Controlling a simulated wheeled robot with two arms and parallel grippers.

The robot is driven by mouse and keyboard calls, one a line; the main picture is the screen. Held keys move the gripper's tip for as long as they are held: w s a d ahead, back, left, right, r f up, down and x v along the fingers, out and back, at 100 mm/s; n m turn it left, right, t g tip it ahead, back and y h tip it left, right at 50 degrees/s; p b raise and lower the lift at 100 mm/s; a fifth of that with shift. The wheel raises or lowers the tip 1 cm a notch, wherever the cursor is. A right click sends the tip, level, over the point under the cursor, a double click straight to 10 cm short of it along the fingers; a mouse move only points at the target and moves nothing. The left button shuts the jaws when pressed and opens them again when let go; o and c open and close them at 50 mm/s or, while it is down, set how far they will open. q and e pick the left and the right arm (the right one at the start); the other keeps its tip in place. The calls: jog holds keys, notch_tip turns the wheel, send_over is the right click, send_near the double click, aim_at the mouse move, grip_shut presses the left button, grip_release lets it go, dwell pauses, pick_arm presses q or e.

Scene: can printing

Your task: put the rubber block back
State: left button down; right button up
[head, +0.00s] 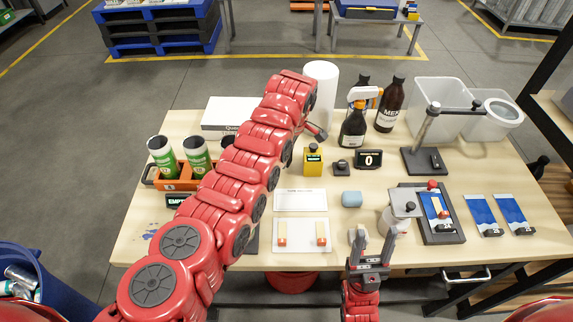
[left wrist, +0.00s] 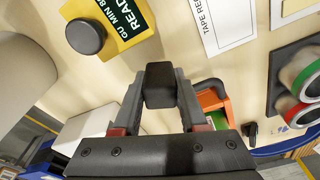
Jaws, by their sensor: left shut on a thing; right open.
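My left gripper (left wrist: 160,100) is shut on a dark block (left wrist: 160,82), which looks like the rubber block. The block sits between both fingertips in the left wrist view, above the table. In the head view my left arm reaches over the table and hides most of its gripper and the block. My right gripper (head: 371,242) is open at the table's front edge, pointing away from me, next to a white container (head: 394,222).
A yellow box with a black knob (head: 313,162) stands mid-table; its READY label shows in the left wrist view. A small display (head: 368,159) is beside it. An orange rack (head: 178,184) holds green-labelled cans at left. Bottles (head: 353,128) and a clear bin (head: 437,92) stand behind.

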pick_arm(q)
notch_tip(320, 180, down, 3)
jog(key=shift+w+r+p, duration=0.1)
jog(key=shift+p, duration=0.35)
jog(key=shift+f, duration=0.35)
jog(key=shift+f, duration=0.25)
jog(key=shift+c, duration=2.2)
grip_release()
jog(key=shift+r, duration=0.1)
